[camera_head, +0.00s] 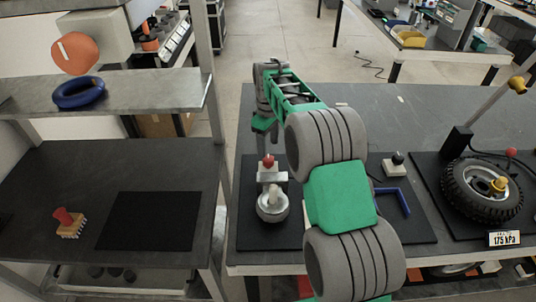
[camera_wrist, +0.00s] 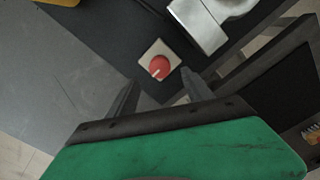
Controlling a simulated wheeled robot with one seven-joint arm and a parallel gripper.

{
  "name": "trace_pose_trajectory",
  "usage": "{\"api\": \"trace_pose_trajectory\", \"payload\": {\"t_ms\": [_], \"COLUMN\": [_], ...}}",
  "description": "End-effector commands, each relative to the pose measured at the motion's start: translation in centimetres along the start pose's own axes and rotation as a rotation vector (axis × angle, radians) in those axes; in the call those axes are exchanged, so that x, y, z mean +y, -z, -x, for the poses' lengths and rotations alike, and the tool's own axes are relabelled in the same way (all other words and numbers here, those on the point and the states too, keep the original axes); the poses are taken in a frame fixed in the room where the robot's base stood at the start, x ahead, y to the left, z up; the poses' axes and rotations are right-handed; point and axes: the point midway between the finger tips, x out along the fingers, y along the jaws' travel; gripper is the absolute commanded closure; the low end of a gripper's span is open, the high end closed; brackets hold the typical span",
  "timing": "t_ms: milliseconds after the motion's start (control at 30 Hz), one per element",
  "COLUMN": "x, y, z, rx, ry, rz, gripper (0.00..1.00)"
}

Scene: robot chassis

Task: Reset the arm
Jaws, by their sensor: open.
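My gripper (camera_head: 266,132) hangs at the far end of my green and grey arm, over the left part of the dark workbench (camera_head: 415,105). In the wrist view its two dark fingers (camera_wrist: 160,92) stand apart with nothing between them. A red knob on a pale square base (camera_wrist: 158,62) lies just beyond the fingertips. The same red knob (camera_head: 268,161) shows below the gripper in the head view. I cannot tell the height of the fingers above it. My arm hides part of the bench's middle.
A round metal device (camera_head: 272,207) sits by the red knob. Right of my arm are a black knob on a pale base (camera_head: 397,160), a blue hex key (camera_head: 398,196) and a tyre (camera_head: 482,190). A shelf (camera_head: 165,90) with a blue ring (camera_head: 79,94) stands left.

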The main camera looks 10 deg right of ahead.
Motion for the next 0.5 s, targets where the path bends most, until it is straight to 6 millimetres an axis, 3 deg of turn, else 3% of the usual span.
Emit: {"api": "trace_pose_trajectory", "payload": {"t_ms": [200,500], "x": [0.0,0.0], "y": [0.0,0.0], "z": [2.1,2.2], "rx": [-0.001,-0.001], "ry": [0.001,0.001], "rz": [0.001,0.000], "gripper": [0.41,0.41]}}
